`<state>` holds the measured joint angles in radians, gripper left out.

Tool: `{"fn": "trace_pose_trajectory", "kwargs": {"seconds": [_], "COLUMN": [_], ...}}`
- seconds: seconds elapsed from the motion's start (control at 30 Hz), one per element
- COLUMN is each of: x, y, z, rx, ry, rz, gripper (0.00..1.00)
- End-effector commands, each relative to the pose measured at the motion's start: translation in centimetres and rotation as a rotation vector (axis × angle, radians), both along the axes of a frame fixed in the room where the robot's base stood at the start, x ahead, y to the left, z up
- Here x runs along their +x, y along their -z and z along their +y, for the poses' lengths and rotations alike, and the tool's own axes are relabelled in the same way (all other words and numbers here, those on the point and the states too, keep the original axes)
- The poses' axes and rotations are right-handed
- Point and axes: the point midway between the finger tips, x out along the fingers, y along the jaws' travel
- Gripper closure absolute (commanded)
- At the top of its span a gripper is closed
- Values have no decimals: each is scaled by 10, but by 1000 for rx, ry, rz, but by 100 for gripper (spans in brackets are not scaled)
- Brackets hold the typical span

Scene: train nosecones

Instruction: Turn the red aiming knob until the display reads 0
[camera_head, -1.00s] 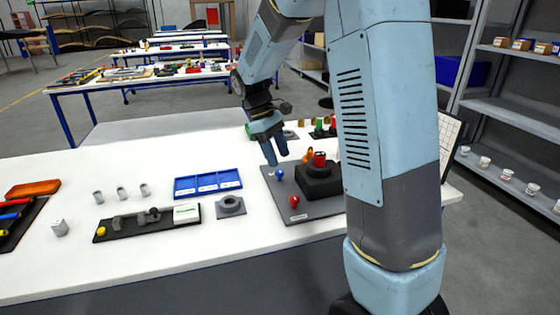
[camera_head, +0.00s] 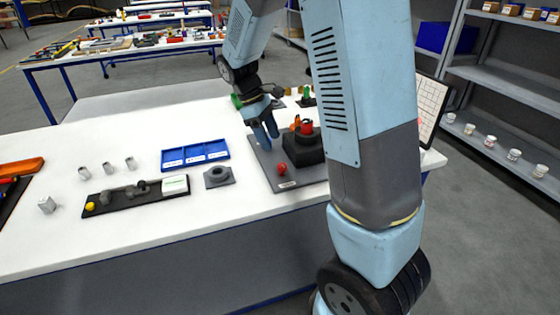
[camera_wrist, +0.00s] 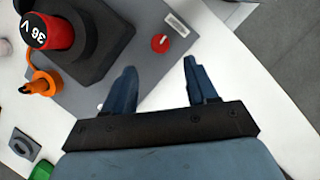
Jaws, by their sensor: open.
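The red aiming knob (camera_head: 283,169) sits near the front left of a grey plate (camera_head: 262,160) on the white table. In the wrist view the round red knob (camera_wrist: 160,43) has a pale mark on top and lies just beyond the fingertips, between their lines. My gripper (camera_head: 268,140) points down over the plate, behind the knob. Its two blue fingers (camera_wrist: 160,68) are apart, with nothing between them. I cannot make out a display reading 0 or any other aiming value.
A black block (camera_wrist: 98,45) holds a red cylinder (camera_wrist: 48,32) marked "36 V", left of my fingers. An orange part (camera_wrist: 40,84) stands beside it. A blue tray (camera_head: 196,154) and a grey holder (camera_head: 218,177) lie left of the plate.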

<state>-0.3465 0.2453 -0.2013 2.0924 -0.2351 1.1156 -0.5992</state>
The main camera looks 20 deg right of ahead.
Motion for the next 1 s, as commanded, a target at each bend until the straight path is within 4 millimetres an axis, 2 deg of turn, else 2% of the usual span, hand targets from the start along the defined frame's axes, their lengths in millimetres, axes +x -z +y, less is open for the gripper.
{"fn": "trace_pose_trajectory", "kwargs": {"seconds": [0.3, 0.5, 0.7, 0.97, 1.0], "x": [-14, -20, -22, -22, -22], "y": [52, 74, 83, 84, 84], "z": [-17, -24, -27, -27, -27], "rx": [-2, -2, -1, -1, -1], "ry": [1, 0, 0, 0, 0], "rz": [4, 3, 2, 1, 1], "gripper": [43, 43, 43, 43, 46]}}
